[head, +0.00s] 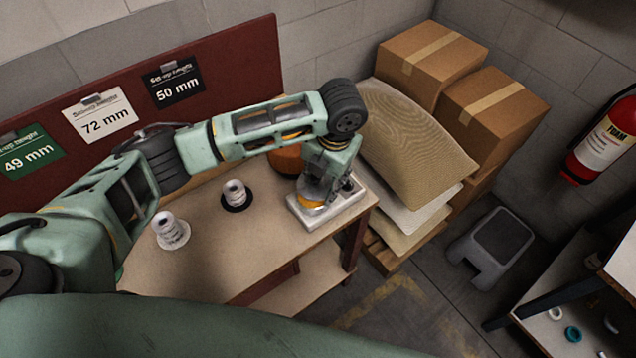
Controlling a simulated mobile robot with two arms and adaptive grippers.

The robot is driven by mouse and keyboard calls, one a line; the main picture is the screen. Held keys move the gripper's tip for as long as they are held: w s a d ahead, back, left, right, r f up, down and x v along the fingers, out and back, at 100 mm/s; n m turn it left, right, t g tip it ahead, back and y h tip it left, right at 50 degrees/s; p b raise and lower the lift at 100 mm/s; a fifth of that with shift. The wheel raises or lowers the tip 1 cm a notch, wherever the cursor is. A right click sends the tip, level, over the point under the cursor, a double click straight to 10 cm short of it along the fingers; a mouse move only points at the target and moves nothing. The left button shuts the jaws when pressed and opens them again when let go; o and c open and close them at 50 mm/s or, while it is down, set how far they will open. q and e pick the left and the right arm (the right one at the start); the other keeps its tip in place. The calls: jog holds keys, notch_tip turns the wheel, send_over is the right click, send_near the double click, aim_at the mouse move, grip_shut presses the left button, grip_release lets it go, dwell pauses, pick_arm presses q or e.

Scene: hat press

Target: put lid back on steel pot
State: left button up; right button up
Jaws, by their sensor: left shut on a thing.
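My left gripper (314,190) points down over a pale shallow tray (322,219) at the right end of the workbench. It is shut on a small steel-coloured piece, which looks like the lid but is mostly hidden by the fingers. An amber, ring-like thing (311,204) shows just under the fingertips, in or over the tray. I cannot tell whether the held piece touches it. I cannot make out the steel pot clearly; the gripper and arm cover that area. My right gripper is not in view.
Two white spool-like pieces stand on the bench (225,271), one on a white base (171,231), one on a dark base (236,195). An orange-brown round thing (287,160) is partly behind my arm.

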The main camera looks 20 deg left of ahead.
aim_at(320, 185)
pick_arm(q)
jog(key=shift+w+a+f, duration=0.25)
jog(key=shift+a+f, duration=0.15)
jog(key=shift+a, duration=0.15)
notch_tip(320, 185, down, 3)
jog(key=shift+f+p, duration=0.1)
jog(key=shift+p, duration=0.65)
jog(key=shift+f, duration=0.45)
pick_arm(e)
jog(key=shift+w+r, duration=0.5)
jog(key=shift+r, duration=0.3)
pick_arm(q)
jog(key=shift+f, duration=0.15)
jog(key=shift+f, duration=0.15)
jog(key=o, duration=1.4)
jog(key=shift+c, duration=0.2)
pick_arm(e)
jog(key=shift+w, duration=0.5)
